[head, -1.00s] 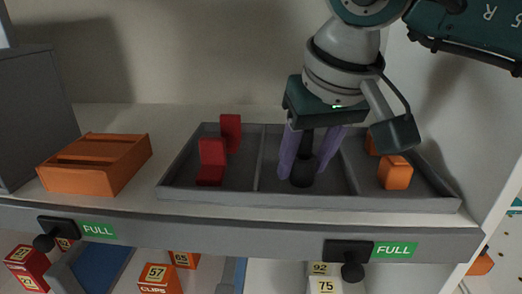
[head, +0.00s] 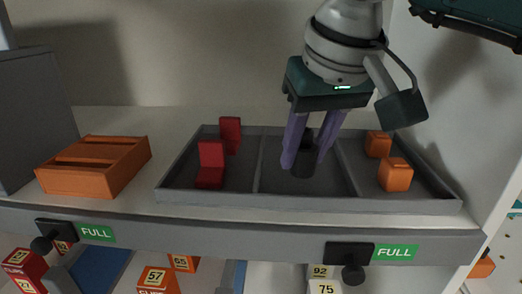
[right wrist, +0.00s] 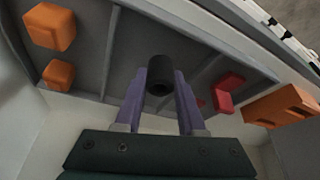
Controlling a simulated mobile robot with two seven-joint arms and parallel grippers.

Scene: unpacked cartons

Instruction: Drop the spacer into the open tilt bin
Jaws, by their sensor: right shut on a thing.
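The spacer is a black hollow cylinder (head: 303,163) in the middle compartment of the grey divided tray (head: 300,203). My right gripper (head: 304,158), with purple fingers, points down and is shut on it, one finger on each side. In the right wrist view the spacer's round open end (right wrist: 158,89) shows between the fingertips (right wrist: 160,86). Whether its base is clear of the tray floor is hard to tell. My left gripper is not in view. I cannot make out an open tilt bin in these views.
Two red pieces (head: 210,165) lie in the tray's left compartment and two orange blocks (head: 396,174) in its right one. An orange slotted box (head: 94,166) stands left of the tray. Green FULL labels (head: 397,252) mark the shelf front. Numbered cartons (head: 158,280) show below.

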